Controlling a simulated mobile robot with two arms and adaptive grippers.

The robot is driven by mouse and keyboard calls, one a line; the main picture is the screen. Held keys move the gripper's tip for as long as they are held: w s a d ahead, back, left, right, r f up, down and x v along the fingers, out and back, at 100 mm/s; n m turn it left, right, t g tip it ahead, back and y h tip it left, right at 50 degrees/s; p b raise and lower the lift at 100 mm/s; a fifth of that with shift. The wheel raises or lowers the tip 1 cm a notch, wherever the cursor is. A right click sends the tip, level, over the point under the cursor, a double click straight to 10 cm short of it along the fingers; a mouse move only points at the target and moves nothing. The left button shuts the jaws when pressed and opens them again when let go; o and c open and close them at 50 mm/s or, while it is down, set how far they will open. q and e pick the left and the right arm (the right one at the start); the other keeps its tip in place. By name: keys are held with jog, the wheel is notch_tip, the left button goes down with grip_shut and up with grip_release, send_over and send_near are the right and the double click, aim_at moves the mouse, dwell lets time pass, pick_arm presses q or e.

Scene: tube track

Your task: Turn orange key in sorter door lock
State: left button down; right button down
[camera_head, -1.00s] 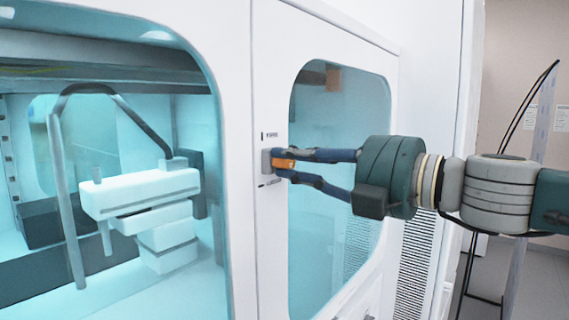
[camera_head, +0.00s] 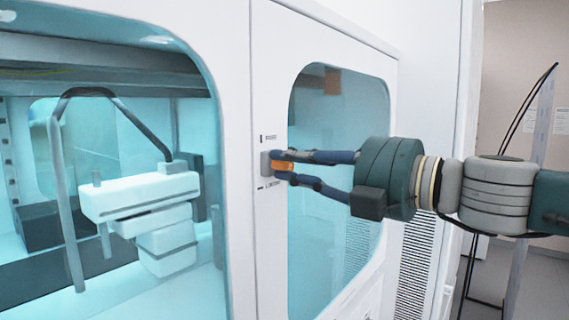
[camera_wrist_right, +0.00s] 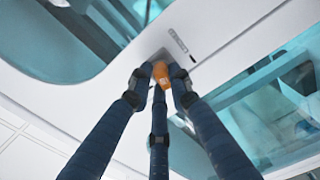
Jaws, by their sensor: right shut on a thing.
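The orange key (camera_head: 283,164) sits at the grey door lock (camera_head: 266,164) on the white frame between two windows. In the right wrist view the orange key (camera_wrist_right: 161,72) shows between the fingertips, tight against the white panel. My right gripper (camera_head: 279,166) comes in from the right, with its blue fingers shut on the key. In the right wrist view the gripper's three fingers (camera_wrist_right: 160,82) close around it. The fingertips hide part of the key and the lock. My left gripper is not in view.
The white sorter door (camera_head: 347,277) has a rounded teal window. Behind the left window stands a white machine (camera_head: 140,200) with a dark curved tube. Small dark labels sit above and below the lock. A thin metal stand is at the far right.

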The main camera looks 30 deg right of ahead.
dwell(0.6)
jog(key=shift+f+n+b, duration=0.15)
jog(key=shift+n+b, duration=0.45)
jog(key=shift+n, duration=0.1)
jog(key=shift+a+n, duration=0.1)
jog(key=shift+n, duration=0.2)
jog(key=c, duration=1.6)
grip_release()
jog(key=shift+r, duration=0.2)
jog(key=shift+c, duration=0.2)
jog(key=shift+o, duration=0.6)
jog(key=shift+w+a, duration=0.1)
jog(key=shift+a, duration=0.15)
